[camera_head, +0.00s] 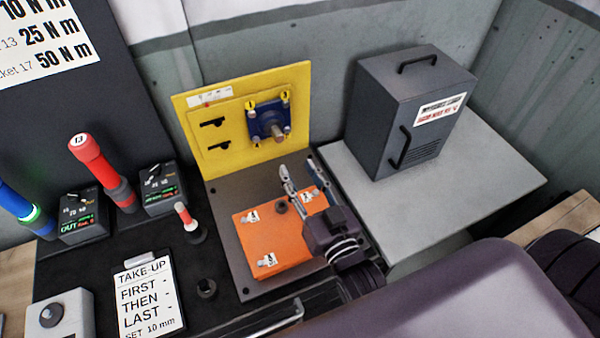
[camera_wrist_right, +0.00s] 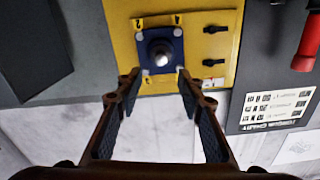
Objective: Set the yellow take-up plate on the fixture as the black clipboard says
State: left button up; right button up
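The yellow take-up plate (camera_head: 228,135) stands upright at the back of the fixture's dark base (camera_head: 228,190). It has two dark slots and carries a blue block (camera_head: 257,128) with a protruding round shaft and numbered corners. In the right wrist view the plate (camera_wrist_right: 218,68) and blue block (camera_wrist_right: 150,42) lie beyond my fingers. My right gripper (camera_head: 300,174) is open and empty in front of and below the block; its fingers (camera_wrist_right: 159,80) are apart. The black clipboard (camera_head: 148,296) reads TAKE-UP, FIRST, THEN, LAST, SET 10 mm; any entries are unreadable. My left gripper is not in view.
An orange block (camera_head: 262,240) with labels lies on the base under my right gripper. Red (camera_head: 98,170) and blue (camera_head: 18,205) tools stand left beside dark dial boxes. A grey cabinet (camera_head: 385,115) stands on the light table (camera_head: 480,175) at right. That table's front is clear.

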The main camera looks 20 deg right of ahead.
jog(key=shift+c, duration=1.2)
jog(key=shift+w+a+n, duration=0.1)
jog(key=shift+a+n, duration=0.05)
jog(key=shift+n, duration=0.45)
jog(key=shift+c, duration=1.1)
jog(key=n+y+b, duration=0.1)
jog(key=n, duration=0.2)
jog(key=a+n+y+b, duration=0.1)
jog(key=n, duration=0.1)
jog(key=shift+w+a+f+n+y+b, duration=0.1)
jog(key=shift+w+a+n+y+b, duration=0.1)
jog(key=shift+n+y+b, duration=0.15)
grip_shut()
jog(key=w+a+n+g+y+b, duration=0.15)
jog(key=w+n, duration=0.25)
jog(key=n, duration=0.5)
jog(key=w+a+n+y+p, duration=0.1)
jog(key=w+a+n, duration=0.3)
jog(key=n, duration=0.6)
jog(key=shift+m, duration=0.25)
jog(key=shift+w+d, duration=0.15)
jog(key=shift+d, duration=2.3)
